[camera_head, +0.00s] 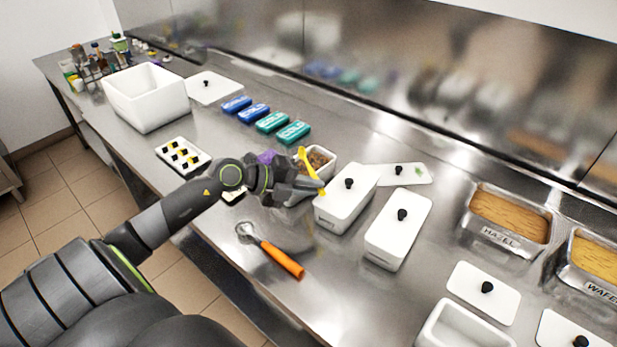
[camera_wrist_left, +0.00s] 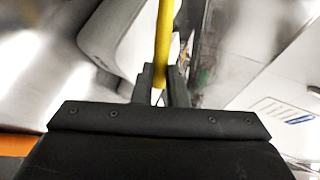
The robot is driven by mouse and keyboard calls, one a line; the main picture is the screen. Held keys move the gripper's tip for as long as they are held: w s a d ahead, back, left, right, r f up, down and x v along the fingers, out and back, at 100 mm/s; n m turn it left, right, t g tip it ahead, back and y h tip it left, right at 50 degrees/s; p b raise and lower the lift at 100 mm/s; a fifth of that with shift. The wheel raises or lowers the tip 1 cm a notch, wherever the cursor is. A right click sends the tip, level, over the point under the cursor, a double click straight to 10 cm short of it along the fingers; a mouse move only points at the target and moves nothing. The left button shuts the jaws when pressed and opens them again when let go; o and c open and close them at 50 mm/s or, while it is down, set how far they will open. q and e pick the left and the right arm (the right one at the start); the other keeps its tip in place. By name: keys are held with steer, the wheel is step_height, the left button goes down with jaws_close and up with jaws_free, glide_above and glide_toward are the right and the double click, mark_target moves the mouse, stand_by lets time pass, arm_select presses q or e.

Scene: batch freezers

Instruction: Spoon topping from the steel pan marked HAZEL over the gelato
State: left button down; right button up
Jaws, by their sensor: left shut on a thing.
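The steel pan marked HAZEL (camera_head: 515,241) stands at the right, filled with a light brown topping (camera_head: 507,214). My left gripper (camera_head: 316,186) is shut on a yellow spoon (camera_head: 310,165), far to the left of that pan. The spoon's yellow handle (camera_wrist_left: 164,45) also shows between the fingers (camera_wrist_left: 160,83) in the left wrist view. Behind the gripper is an open white tub (camera_head: 327,151) with dark brown, lumpy contents, partly hidden by the gripper and spoon. I cannot tell whether these are the gelato. My right gripper is not in view.
Two lidded white tubs (camera_head: 341,210) (camera_head: 395,232) stand between gripper and pan. A steel pan marked WAFE (camera_head: 598,288) is at the far right. An orange-handled scoop (camera_head: 280,260) lies in front. Blue and green COLD packs (camera_head: 272,122) and a white bin (camera_head: 150,105) are behind.

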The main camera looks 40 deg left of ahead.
arm_select(q)
steer(key=r+g+y+p, duration=0.1)
steer(key=g+p, duration=0.1)
steer(key=w+g+y+p, duration=0.1)
steer(key=p, duration=0.1)
steer(key=d+r+g+y+p, duration=0.1)
steer(key=g+p, duration=0.1)
steer(key=shift+w+r+n+g+y+p, duration=0.3)
steer(key=shift+w+p, duration=0.05)
steer(key=shift+p, duration=0.05)
steer(key=shift+w+d+g+y+p, duration=0.25)
steer(key=shift+g+y+p, duration=0.1)
steer(key=shift+g, duration=0.25)
steer(key=shift+w+d+g+y, duration=0.15)
steer(key=shift+w+g+y, duration=0.1)
steer(key=shift+g+y, duration=0.25)
steer(key=shift+w+d+g+y, duration=0.1)
steer(key=shift+w+g+y, duration=0.15)
steer(key=shift+g, duration=0.45)
steer(key=shift+w+r+g, duration=0.1)
steer(key=shift+r+g, duration=0.1)
steer(key=shift+g, duration=0.2)
steer(key=shift+w+r+g+y+p, duration=0.1)
steer(key=shift+r+g+y+p, duration=0.35)
steer(key=shift+r+p, duration=1.45)
steer(key=shift+f+p, duration=0.7)
steer(key=shift+f, duration=0.1)
